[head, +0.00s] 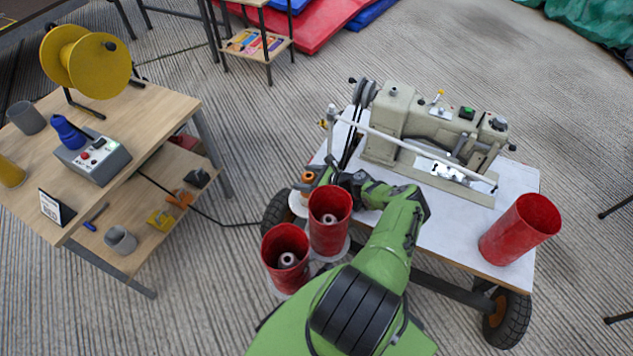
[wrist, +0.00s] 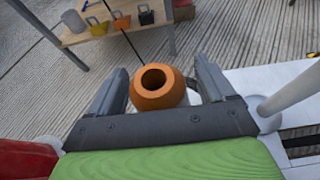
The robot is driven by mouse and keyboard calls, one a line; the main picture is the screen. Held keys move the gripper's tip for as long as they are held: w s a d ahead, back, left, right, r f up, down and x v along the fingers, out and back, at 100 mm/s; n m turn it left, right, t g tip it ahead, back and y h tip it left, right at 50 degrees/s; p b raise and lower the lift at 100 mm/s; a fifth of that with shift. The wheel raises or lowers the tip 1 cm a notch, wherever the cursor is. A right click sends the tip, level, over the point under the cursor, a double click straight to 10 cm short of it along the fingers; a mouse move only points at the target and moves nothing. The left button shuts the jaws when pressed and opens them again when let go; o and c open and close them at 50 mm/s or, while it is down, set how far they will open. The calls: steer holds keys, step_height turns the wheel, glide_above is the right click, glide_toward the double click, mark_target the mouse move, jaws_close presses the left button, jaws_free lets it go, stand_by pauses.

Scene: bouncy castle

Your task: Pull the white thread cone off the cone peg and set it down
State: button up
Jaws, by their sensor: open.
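My gripper (wrist: 162,78) is open, with one dark finger on each side of an orange piece with a round hole in its top (wrist: 158,88). I see a gap on both sides of it. In the head view my gripper (head: 322,179) is at the cart's left end, and the orange piece (head: 307,177) shows just left of it. A pale round surface (head: 298,204) shows below the orange piece. Little of it shows, so I cannot tell if it is the white thread cone or a base. The cone peg is hidden.
Two red tubes (head: 330,222) (head: 286,262) stand close in front of my gripper. A sewing machine (head: 432,135) and another red tube (head: 519,230) are on the white cart top (head: 452,226). A white post (wrist: 290,88) rises right of my gripper. A wooden table (head: 152,112) is at left.

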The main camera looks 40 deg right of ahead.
steer(key=shift+w+a+f, duration=0.15)
steer(key=shift+w+f, duration=0.05)
steer(key=shift+w, duration=0.25)
steer(key=c, duration=1.1)
steer(key=shift+r+p, duration=3.25)
steer(key=shift+r, duration=1.05)
steer(key=shift+r+p, duration=1.4)
steer(key=shift+r, duration=0.5)
